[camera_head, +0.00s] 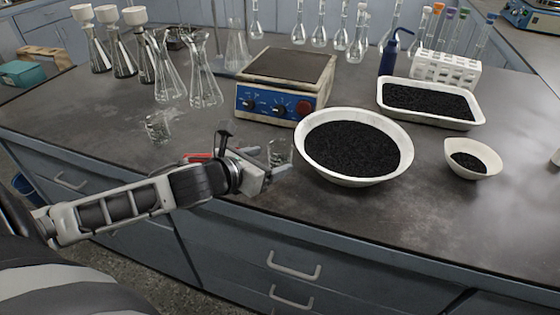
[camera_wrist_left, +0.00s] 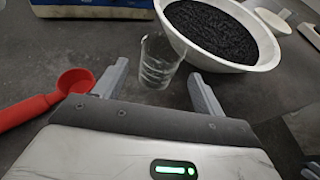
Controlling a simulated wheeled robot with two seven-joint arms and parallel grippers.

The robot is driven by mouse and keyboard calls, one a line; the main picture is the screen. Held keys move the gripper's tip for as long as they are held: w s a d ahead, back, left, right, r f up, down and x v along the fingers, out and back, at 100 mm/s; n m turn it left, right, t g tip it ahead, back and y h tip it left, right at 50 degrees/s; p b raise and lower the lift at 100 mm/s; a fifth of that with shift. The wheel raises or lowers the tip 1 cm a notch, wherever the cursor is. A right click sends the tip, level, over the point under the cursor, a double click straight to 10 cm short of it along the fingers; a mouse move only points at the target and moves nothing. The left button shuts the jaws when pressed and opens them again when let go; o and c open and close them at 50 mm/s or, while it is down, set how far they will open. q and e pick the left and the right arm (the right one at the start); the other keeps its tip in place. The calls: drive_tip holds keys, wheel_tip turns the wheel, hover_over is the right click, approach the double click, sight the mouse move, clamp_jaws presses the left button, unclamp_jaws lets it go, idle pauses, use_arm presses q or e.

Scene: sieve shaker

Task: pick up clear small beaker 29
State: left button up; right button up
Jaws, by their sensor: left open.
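A clear small beaker (camera_head: 280,152) stands on the dark bench just left of the large white bowl. In the left wrist view the beaker (camera_wrist_left: 160,62) is upright, a little ahead of and between the spread fingers. My left gripper (camera_head: 278,170) is open, with its fingers pointing toward the beaker; in the left wrist view the open fingers (camera_wrist_left: 158,85) hold nothing. A second clear small beaker (camera_head: 158,127) stands farther left on the bench. I cannot read which beaker is numbered 29. My right gripper is not in view.
The large bowl of black granules (camera_head: 352,148) is close to the right of the beaker. A red scoop (camera_wrist_left: 50,95) lies left of my gripper. A hotplate (camera_head: 286,82) stands behind. Flasks (camera_head: 205,85) stand at the back left, and a granule tray (camera_head: 432,103) is at the right.

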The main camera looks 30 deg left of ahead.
sight(274, 160)
use_arm(q)
drive_tip(key=shift+x, duration=2.9)
drive_tip(key=shift+f, duration=0.2)
drive_tip(key=c, duration=1.1)
